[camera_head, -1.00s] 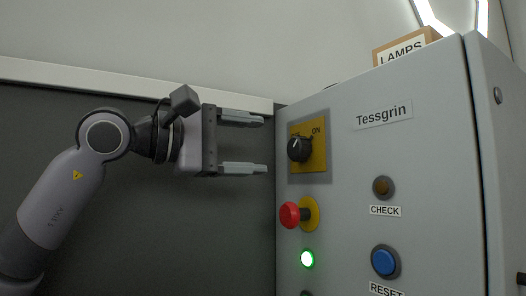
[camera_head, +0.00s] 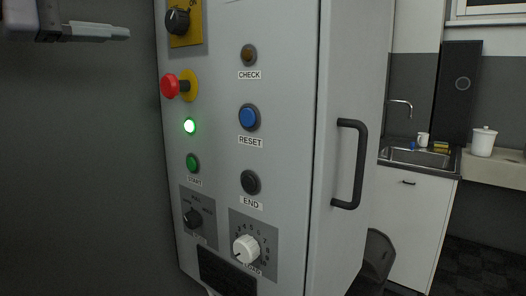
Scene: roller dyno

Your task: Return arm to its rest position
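One finger of my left gripper (camera_head: 97,31) shows at the top left of the head view, pointing right toward the grey control cabinet (camera_head: 285,150). The rest of that gripper and most of its arm are cut off by the frame's edge. The visible finger is apart from the cabinet and touches nothing that I can see. My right gripper is not in view.
The cabinet front carries a black rotary switch (camera_head: 177,20), a red mushroom button (camera_head: 170,86), a lit green lamp (camera_head: 189,126), a blue RESET button (camera_head: 249,117) and a white dial (camera_head: 245,249). A black handle (camera_head: 349,163) sticks out at its side. A sink (camera_head: 418,157) stands behind, right.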

